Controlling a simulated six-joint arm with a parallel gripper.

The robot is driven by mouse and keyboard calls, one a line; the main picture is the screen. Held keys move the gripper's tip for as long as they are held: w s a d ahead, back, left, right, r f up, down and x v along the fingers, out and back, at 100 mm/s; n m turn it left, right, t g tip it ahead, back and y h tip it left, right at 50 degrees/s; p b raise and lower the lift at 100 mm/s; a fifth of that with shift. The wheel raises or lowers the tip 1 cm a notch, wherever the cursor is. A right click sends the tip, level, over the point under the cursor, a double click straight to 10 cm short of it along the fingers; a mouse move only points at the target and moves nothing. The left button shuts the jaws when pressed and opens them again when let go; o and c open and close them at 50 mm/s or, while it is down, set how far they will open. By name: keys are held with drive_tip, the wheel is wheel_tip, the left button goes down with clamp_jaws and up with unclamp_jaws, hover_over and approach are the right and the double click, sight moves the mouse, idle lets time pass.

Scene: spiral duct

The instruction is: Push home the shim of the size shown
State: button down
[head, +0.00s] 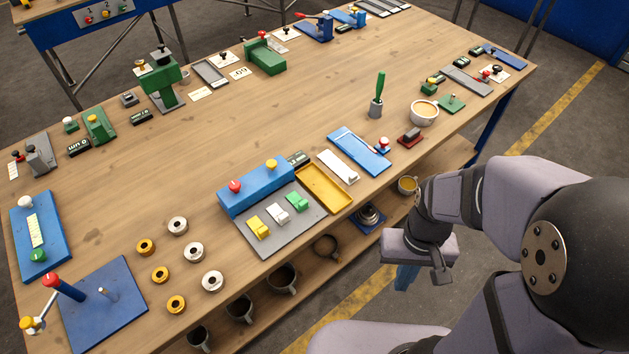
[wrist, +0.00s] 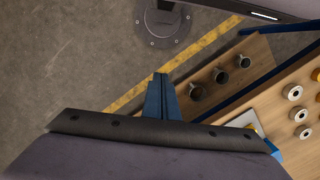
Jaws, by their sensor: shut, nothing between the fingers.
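My gripper (head: 406,277) hangs off the table's front edge, above the floor, with its blue fingers pointing down. In the wrist view the fingers (wrist: 162,96) are together with nothing between them. I cannot tell for sure which part is the shim. A grey plate (head: 277,246) at the front of the table bears a yellow block (head: 258,228), a white block (head: 278,213) and a green block (head: 298,201). A blue housing (head: 254,188) with a red and a yellow knob stands behind them. A small dark display (head: 298,158) beside it is too small to read.
A yellow tray (head: 324,203) and a blue plate (head: 357,153) lie right of the grey plate. Several rings (head: 193,252) lie to its left. A lower shelf (head: 301,292) with cups runs below the front edge. The table's middle (head: 230,130) is largely clear.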

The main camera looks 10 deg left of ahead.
drive_tip(key=s+d+f+n+g+h+p, duration=0.1)
drive_tip(key=s+d+f+n+g+p, duration=0.2)
drive_tip(key=s+f, duration=0.45)
drive_tip(key=w+a+f+m+t, duration=0.2)
drive_tip(key=w+f+t, duration=0.1)
drive_tip(key=w+f, duration=0.3)
drive_tip(key=w+a+r+m+t+y, duration=0.3)
drive_tip(key=w+a+r+m+t, duration=0.1)
drive_tip(key=w+a, duration=0.3)
drive_tip(key=w+a+r+m+t+y, duration=0.3)
drive_tip(key=w+a+m, duration=0.3)
drive_tip(key=w, duration=0.3)
drive_tip(key=shift+w+a+r+t+y, duration=0.3)
drive_tip(key=shift+a+r+t+y, duration=0.15)
drive_tip(key=shift+y, duration=0.35)
drive_tip(key=shift+f+b, duration=0.2)
drive_tip(key=shift+b, duration=0.1)
